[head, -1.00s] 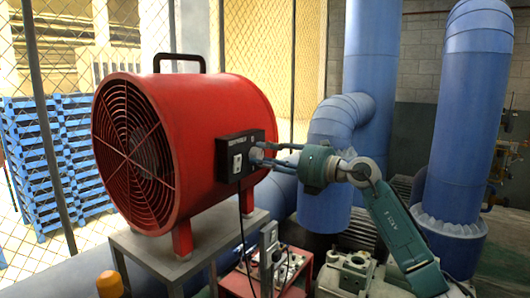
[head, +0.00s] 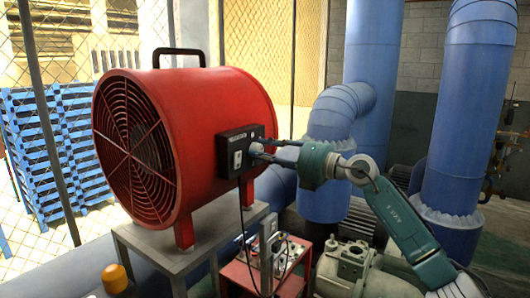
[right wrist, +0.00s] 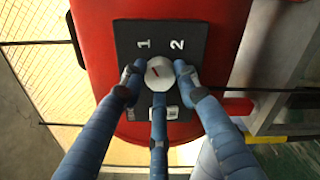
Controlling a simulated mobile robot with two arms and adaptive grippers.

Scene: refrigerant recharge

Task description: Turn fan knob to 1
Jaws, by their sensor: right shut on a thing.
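The red drum fan (head: 190,125) stands on a grey metal stand. Its black control box (head: 234,135) is on the right side of the drum. In the right wrist view the fan knob (right wrist: 160,73) is white with a short slanted red mark. The black plate (right wrist: 127,50) under it carries the numbers 1 and 2, turned sideways, at the upper left and upper right of the knob. My right gripper (head: 262,149) is shut on the knob, with fingers on its left, right and lower sides (right wrist: 159,78). My left gripper is in neither view.
A black cable (head: 242,215) hangs from the control box. A red box with controls (head: 236,277) stands below, right of the stand (head: 160,248). Blue pipes (head: 372,80) rise behind my right arm. A wire fence and blue pallets (head: 40,140) are at the left.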

